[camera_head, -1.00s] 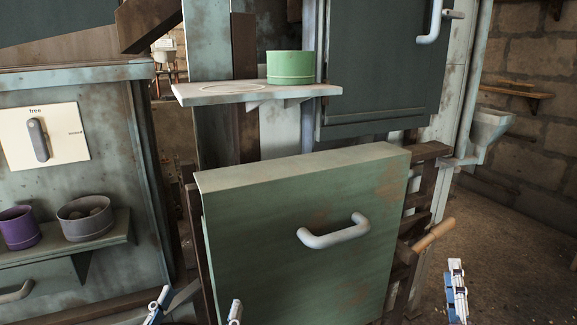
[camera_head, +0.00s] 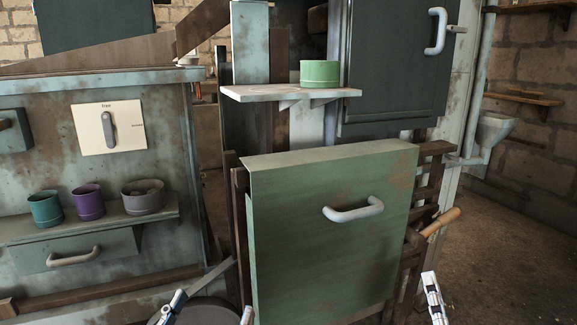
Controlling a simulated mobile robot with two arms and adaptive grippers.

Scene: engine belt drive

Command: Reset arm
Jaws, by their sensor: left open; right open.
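My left gripper (camera_head: 208,312) shows at the bottom edge, left of centre, its two fingertips apart with nothing between them. My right gripper (camera_head: 434,298) is at the bottom right, seen nearly edge-on, with no object visible in it. A green panel box (camera_head: 330,240) with a pale handle (camera_head: 353,210) stands between and beyond the grippers. Both grippers appear clear of it. The rest of each gripper is cut off by the frame's lower edge.
At left, a shelf (camera_head: 20,232) holds a teal cup (camera_head: 45,208), a purple cup (camera_head: 88,202) and a grey bowl (camera_head: 143,196). A lever plate (camera_head: 92,140) is above. A green pot (camera_head: 320,73) sits on a white shelf (camera_head: 265,94). A wooden handle (camera_head: 440,222) juts out right. Floor (camera_head: 500,240) is open at right.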

